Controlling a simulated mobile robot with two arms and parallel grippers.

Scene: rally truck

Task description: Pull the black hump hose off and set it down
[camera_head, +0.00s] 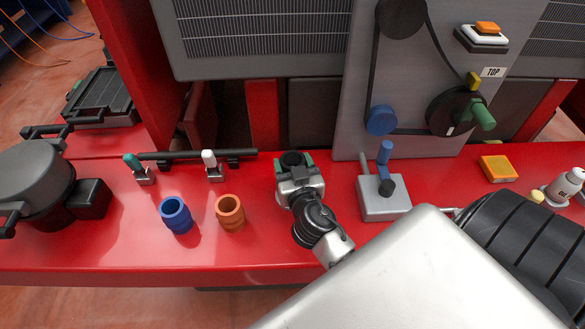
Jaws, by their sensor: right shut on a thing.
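My right gripper (294,171) is shut on the black hump hose (292,157). It is over the red bench, just right of an orange hose (230,212). Only the dark round opening of the hose shows clearly, with green beside it; the grey gripper body and its black wrist cover the rest. I cannot tell whether the hose is around a pipe, touching the bench or free of both. A blue hose (176,214) stands upright left of the orange one. My left gripper is not in view.
A black rail (190,154) with small valves lies behind the coloured hoses. A grey block with a blue lever (385,154) stands right of my gripper. A grey drum (35,178) is at far left. Some bare red bench (120,240) shows at front left.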

